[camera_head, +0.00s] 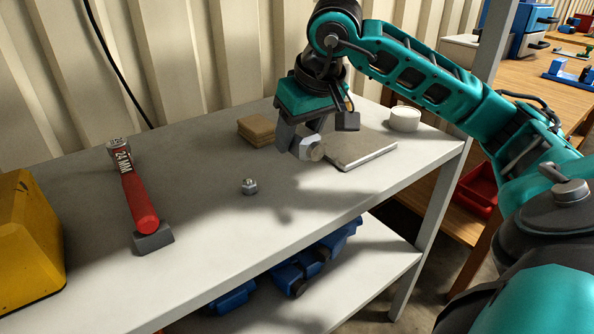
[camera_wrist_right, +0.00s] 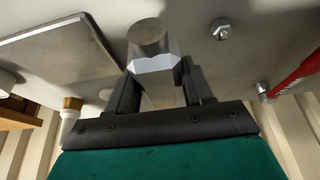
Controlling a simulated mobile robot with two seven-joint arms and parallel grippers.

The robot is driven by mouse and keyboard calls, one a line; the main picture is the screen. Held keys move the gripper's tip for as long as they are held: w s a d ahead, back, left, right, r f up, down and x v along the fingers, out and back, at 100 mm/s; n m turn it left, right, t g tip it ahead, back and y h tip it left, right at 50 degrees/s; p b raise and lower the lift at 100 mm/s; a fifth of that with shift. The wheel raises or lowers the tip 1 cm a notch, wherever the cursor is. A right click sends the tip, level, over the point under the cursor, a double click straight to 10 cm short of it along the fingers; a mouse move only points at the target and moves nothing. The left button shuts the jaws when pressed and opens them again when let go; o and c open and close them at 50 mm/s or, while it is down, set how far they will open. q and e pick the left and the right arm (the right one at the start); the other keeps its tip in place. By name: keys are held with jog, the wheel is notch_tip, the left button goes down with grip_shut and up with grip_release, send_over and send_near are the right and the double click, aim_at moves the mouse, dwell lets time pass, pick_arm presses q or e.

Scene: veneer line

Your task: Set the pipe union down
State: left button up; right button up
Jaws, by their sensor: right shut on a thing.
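The pipe union (camera_head: 301,143) is a grey metal piece with a hexagonal body and a round end. My right gripper (camera_head: 322,122) is shut on it and holds it over the grey shelf top (camera_head: 215,225), left of a flat metal plate (camera_head: 364,148). In the right wrist view the union (camera_wrist_right: 151,40) sits between the two dark fingers of the gripper (camera_wrist_right: 160,85), its round end pointing away from the palm. It appears to be above the surface, with a shadow below; the exact gap is unclear. My left gripper is not in view.
A small hex nut (camera_head: 249,187) lies left of the union. Tan blocks (camera_head: 257,130) lie behind, and a white roll (camera_head: 404,118) stands at right. The front middle is clear.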

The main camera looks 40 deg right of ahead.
aim_at(298, 178)
notch_tip(298, 178, down, 5)
jog(key=shift+f+b, duration=0.1)
jog(key=shift+b, duration=0.65)
jog(key=shift+f, duration=0.25)
jog(key=shift+r, duration=0.1)
jog(key=shift+f, duration=0.2)
jog(key=o, duration=1.3)
